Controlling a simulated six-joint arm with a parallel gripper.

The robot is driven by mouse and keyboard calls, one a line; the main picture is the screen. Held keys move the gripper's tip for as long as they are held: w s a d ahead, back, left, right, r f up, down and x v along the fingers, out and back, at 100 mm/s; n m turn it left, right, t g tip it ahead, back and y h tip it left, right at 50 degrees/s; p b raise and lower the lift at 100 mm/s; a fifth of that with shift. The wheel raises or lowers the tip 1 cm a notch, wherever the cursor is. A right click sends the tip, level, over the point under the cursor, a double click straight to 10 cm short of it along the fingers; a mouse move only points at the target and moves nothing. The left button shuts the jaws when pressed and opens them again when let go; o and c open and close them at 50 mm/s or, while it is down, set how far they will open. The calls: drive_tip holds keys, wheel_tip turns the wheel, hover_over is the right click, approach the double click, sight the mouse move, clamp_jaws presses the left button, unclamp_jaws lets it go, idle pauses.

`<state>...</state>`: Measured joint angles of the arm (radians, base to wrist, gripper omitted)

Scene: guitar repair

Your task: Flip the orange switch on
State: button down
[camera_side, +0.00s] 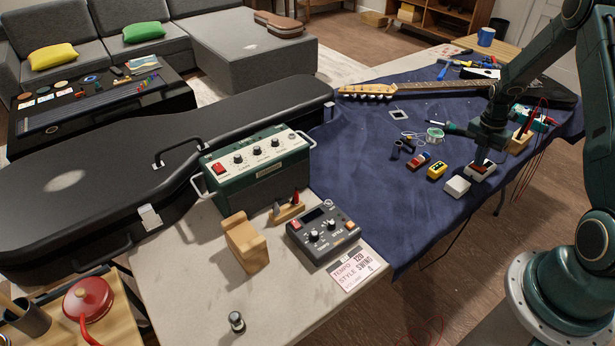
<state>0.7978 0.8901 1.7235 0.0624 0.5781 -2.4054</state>
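My gripper (484,158) points down at the right of the blue cloth, directly over a small white box with a red-orange top part (481,170). The fingertips are at or just above that top part. They are too small and dark to show whether they touch it or are open or shut. I cannot tell whether the top part is the orange switch or which way it is set.
A guitar (420,88) lies behind on the blue cloth (365,190). A wire spool (435,134) is left of my gripper. A green amplifier (258,160) and a dark knobbed unit (322,235) stand on the pale table. Red and black leads hang near the right edge.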

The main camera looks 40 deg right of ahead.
drive_tip(key=shift+r, duration=0.1)
wheel_tip(320, 180, up, 14)
drive_tip(key=w, duration=0.1)
idle(0.6)
drive_tip(key=shift+s+g, duration=0.25)
drive_tip(key=shift+g, duration=0.15)
idle(0.6)
drive_tip(key=f, duration=0.4)
drive_tip(key=s+f, duration=0.1)
drive_tip(key=f, duration=0.4)
drive_tip(key=s+f, duration=0.1)
drive_tip(key=f, duration=0.4)
idle(0.4)
